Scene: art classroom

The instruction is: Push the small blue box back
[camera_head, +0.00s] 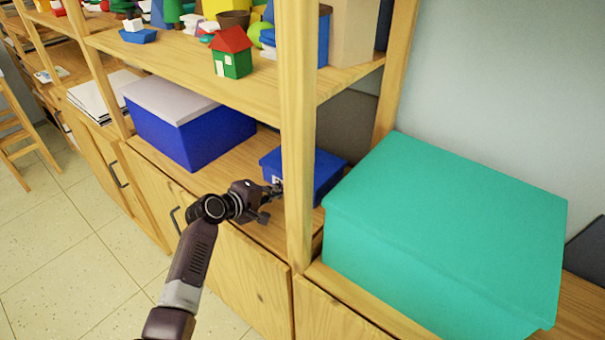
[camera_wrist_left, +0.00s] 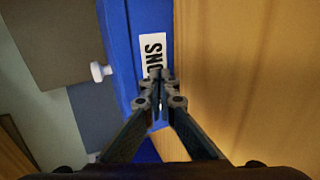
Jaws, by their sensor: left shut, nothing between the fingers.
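The small blue box (camera_head: 326,172) sits on the lower shelf, partly behind a wooden post. In the left wrist view the blue box (camera_wrist_left: 146,62) shows a white label with black letters and a white knob at its side. My left gripper (camera_head: 278,188) is shut and empty, with its fingertips at the front of the small box. In the left wrist view the fingertips (camera_wrist_left: 157,78) overlap the lower end of the label. I cannot tell whether they touch the box. My right gripper is not in view.
A larger blue box with a white lid (camera_head: 185,125) stands left of the small box. A wooden post (camera_head: 297,130) rises close to its right. A big teal box (camera_head: 440,240) stands further right. The upper shelf (camera_head: 180,60) holds toys, including a small house (camera_head: 232,55).

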